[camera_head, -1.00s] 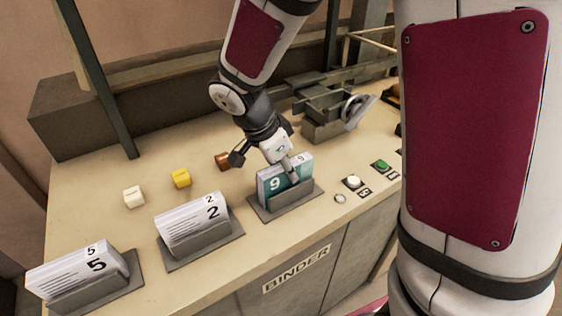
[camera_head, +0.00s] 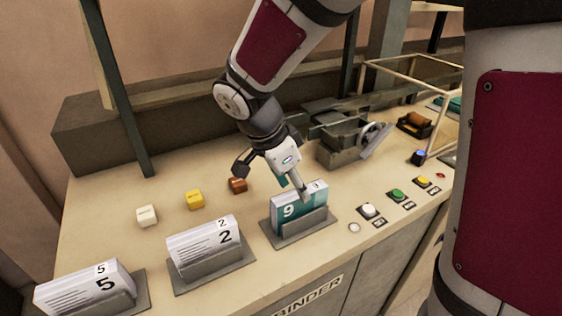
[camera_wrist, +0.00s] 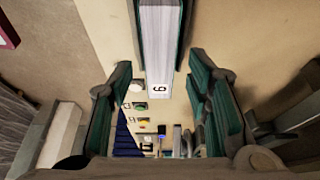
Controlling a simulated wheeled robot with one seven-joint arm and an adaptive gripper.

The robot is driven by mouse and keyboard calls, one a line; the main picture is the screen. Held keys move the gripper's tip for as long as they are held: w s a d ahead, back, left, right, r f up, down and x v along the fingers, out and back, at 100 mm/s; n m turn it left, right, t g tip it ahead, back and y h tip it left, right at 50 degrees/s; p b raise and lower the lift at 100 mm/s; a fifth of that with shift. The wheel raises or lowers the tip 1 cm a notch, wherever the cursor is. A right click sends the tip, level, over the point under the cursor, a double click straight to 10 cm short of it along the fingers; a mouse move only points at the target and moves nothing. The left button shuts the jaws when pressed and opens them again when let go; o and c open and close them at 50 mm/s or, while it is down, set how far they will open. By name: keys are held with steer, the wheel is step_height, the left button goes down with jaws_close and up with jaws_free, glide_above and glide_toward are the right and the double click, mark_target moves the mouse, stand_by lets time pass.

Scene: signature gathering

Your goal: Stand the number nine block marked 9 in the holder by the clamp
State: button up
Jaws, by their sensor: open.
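My gripper (camera_head: 273,180) is open just above and behind the block, one finger by the block's top edge. In the wrist view, the block's white edge marked 9 (camera_wrist: 160,88) lies between the two spread green-padded fingers of my gripper (camera_wrist: 163,110). They look apart from it.
Blocks marked 2 (camera_head: 205,238) and 5 (camera_head: 85,285) stand in holders to the left. Push buttons (camera_head: 398,195) line the front right. A wire frame (camera_head: 410,72) stands at the back right.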

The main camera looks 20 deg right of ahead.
steer(key=v, duration=0.7)
steer(key=s+d+r+n+t+y, duration=0.2)
steer(key=s+n, duration=0.5)
steer(key=n, duration=0.1)
steer(key=s+d+r+n+t+y, duration=0.2)
steer(key=s+r+n, duration=0.1)
steer(key=s+n, duration=0.4)
steer(key=shift+s+d+n, duration=0.15)
steer(key=shift+s+n, duration=0.25)
steer(key=shift+s, duration=0.15)
steer(key=shift+r, duration=0.1)
